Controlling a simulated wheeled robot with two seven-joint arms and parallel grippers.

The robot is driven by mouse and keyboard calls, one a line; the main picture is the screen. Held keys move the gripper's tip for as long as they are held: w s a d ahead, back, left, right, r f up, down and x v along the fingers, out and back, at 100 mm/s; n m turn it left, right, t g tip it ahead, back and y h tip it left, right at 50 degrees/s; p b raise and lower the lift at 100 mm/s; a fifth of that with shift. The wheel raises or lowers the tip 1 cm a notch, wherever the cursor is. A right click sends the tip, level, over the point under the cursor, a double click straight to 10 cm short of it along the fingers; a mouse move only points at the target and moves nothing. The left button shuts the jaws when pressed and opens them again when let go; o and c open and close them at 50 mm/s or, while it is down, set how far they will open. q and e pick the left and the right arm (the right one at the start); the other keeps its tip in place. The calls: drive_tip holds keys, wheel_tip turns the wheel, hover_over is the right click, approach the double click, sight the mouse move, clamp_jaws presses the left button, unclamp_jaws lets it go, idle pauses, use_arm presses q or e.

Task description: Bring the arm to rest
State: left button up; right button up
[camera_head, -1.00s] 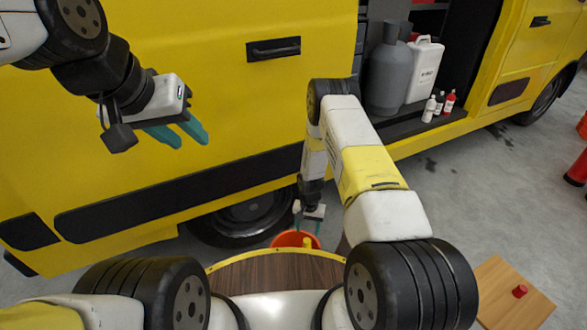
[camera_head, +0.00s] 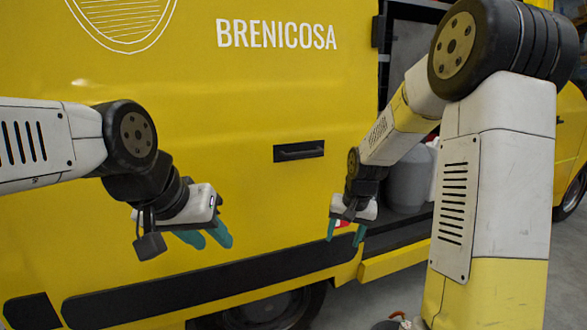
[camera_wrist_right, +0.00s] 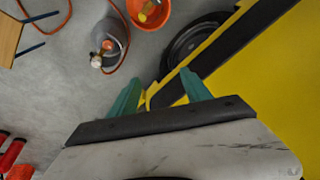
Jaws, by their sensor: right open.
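My left gripper (camera_head: 206,240) hangs at the end of the left arm in the head view, in front of the yellow van side. Its two teal fingers point down and stand apart with nothing between them. My right gripper (camera_head: 345,235) hangs in front of the van near the side opening, fingers down. In the right wrist view its teal fingers (camera_wrist_right: 160,90) are wide apart and empty, above the floor and beside the van. My right arm's large upper links cover much of the head view's right side.
The yellow van (camera_head: 250,100) fills the background. A grey cylinder (camera_head: 408,180) stands in its side opening, partly hidden. The wrist view shows an orange bucket (camera_wrist_right: 150,12), a grey tank with a hose (camera_wrist_right: 108,38), a wooden surface (camera_wrist_right: 8,38) and red objects (camera_wrist_right: 12,155) at lower left.

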drive_tip(key=s+r+n+t, duration=0.1)
drive_tip(key=s+r, duration=0.7)
drive_tip(key=s, duration=0.4)
drive_tip(key=s+r+n+t+y, duration=0.1)
drive_tip(key=s+r+t, duration=0.1)
drive_tip(key=s+r, duration=0.6)
drive_tip(key=shift+s+d+n, duration=0.25)
drive_tip(key=shift+s+n, duration=0.15)
drive_tip(key=shift+s, duration=1.5)
